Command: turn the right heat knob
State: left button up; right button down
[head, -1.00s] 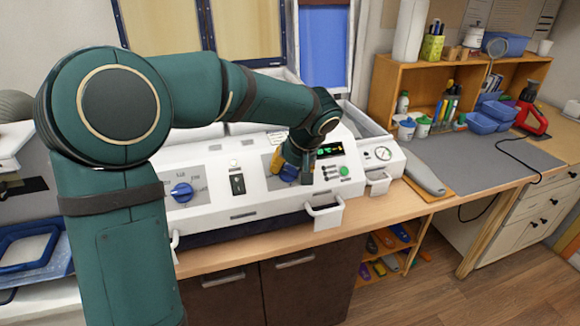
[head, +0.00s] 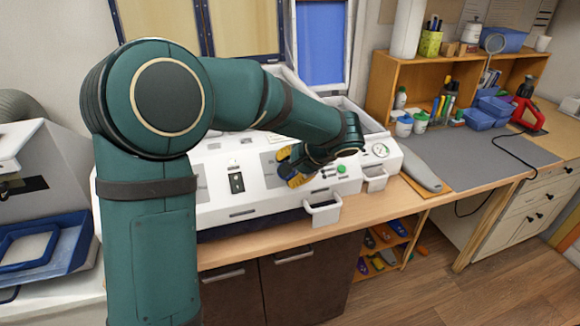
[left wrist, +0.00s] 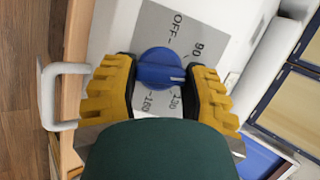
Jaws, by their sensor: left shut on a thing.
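The right heat knob (left wrist: 160,70) is round and blue, on a grey dial plate (left wrist: 158,22) marked OFF, 90, 130 and 160. Its white pointer line points to the right in the left wrist view, between the 90 and 130 marks. My left gripper (left wrist: 160,78) is shut on the knob, one yellow finger on each side. In the head view my left gripper (head: 290,168) is at the white machine's front panel (head: 215,205), and its fingers and wrist hide most of the knob. My right gripper is in neither view.
My left arm covers the left part of the machine panel. A black switch (head: 237,182) is left of the gripper; a green button (head: 342,169) is close to its right. A white handle (head: 322,210) juts out below. A grey mat (head: 470,160) lies to the right.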

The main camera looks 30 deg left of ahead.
pick_arm(q)
jog(key=m+t+y, duration=0.1)
jog(key=m, duration=0.4)
jog(key=shift+s+d+f+m, duration=0.1)
jog(key=shift+m, duration=0.2)
jog(key=m+t, duration=0.1)
jog(key=m, duration=0.1)
jog(key=m+y, duration=0.1)
jog(key=m, duration=0.2)
jog(key=shift+s+f+t+p, duration=0.1)
jog(key=shift+t+p, duration=0.2)
jog(key=shift+t, duration=0.1)
jog(key=shift+m, duration=0.5)
jog(key=o, duration=1.2)
jog(key=v, duration=1.2)
